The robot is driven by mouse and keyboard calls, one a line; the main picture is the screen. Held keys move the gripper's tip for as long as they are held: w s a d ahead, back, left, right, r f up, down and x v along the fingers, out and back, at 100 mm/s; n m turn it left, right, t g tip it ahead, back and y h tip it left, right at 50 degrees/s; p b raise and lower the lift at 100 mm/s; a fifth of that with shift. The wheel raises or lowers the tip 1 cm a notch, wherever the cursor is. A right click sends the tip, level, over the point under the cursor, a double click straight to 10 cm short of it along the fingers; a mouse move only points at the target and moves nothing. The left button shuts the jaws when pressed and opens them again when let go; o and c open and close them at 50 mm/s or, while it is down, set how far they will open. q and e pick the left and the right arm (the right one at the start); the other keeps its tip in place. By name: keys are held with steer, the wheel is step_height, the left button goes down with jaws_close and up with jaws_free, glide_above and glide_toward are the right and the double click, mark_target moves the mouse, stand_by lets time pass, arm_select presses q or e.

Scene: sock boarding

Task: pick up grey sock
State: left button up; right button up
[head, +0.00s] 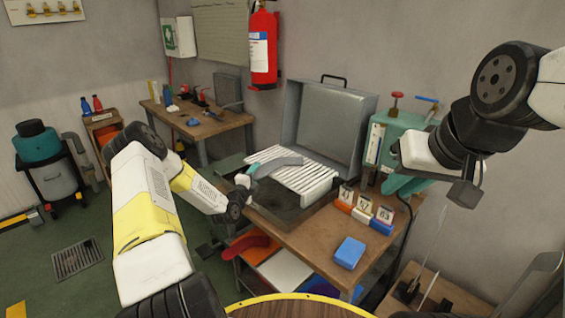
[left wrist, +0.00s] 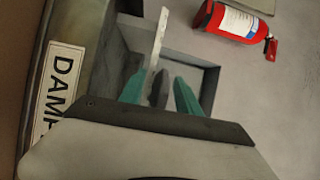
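My left gripper (head: 246,176) has teal fingertips beside that end. In the left wrist view, the two teal fingers of my left gripper (left wrist: 159,95) stand apart. A dark grey piece (left wrist: 158,86), apparently the sock's end, shows between them with gaps on both sides. My right gripper (head: 408,182) hangs at the right, away from the sock, in front of a green machine; its finger opening is unclear.
The rack sits in a dark tray before an open grey metal case (head: 322,127) on a wooden bench (head: 310,245). A green machine (head: 402,140), small numbered blocks (head: 363,207) and a blue block (head: 349,253) stand to the right. A DAMP-labelled surface (left wrist: 58,90) shows in the left wrist view.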

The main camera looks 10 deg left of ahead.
arm_select(q)
jaws_close()
stand_by(0.3)
